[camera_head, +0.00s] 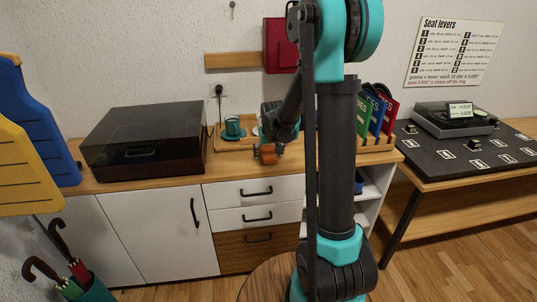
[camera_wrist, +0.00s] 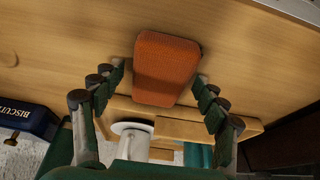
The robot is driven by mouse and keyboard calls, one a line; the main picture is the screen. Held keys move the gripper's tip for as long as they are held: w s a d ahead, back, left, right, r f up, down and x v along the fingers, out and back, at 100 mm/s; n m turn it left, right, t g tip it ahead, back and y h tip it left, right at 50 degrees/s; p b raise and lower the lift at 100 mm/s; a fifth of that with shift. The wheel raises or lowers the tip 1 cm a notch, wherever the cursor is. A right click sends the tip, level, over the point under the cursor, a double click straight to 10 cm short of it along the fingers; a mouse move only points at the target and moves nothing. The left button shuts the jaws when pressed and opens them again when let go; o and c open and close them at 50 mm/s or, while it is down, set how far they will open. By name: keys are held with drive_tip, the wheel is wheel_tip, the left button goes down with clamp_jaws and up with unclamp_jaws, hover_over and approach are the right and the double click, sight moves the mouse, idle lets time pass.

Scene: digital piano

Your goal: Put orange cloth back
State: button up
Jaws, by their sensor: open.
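The orange cloth (camera_wrist: 166,66), a folded pad, lies on the wooden cabinet top in the wrist view, near the top's edge. In the head view a small orange patch of the cloth (camera_head: 268,153) shows at my gripper (camera_head: 270,150), partly covered by it. In the wrist view my gripper (camera_wrist: 160,78) is open, with one finger on each side of the cloth. The fingers look apart from its sides. I cannot tell how high the fingertips are above the wood.
A wooden tray (camera_wrist: 195,131) with a white round item (camera_wrist: 132,128) lies close behind the cloth. A teal cup (camera_head: 233,129) and a dark-lidded record player (camera_head: 146,139) stand to the left. A blue biscuit tin (camera_wrist: 26,119) is nearby.

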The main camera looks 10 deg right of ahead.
drive_tip(key=v, duration=1.2)
drive_tip(key=s+d+f, duration=0.1)
drive_tip(key=s+f, duration=0.2)
drive_tip(key=s, duration=0.5)
drive_tip(key=s+d+f, duration=0.1)
drive_tip(key=s+f, duration=0.3)
drive_tip(key=s, duration=0.5)
drive_tip(key=s+d+f, duration=0.2)
drive_tip(key=s+f, duration=0.2)
drive_tip(key=s, duration=0.4)
drive_tip(key=shift+s+f, duration=0.15)
drive_tip(key=shift+f, duration=0.1)
drive_tip(key=shift+c, duration=0.4)
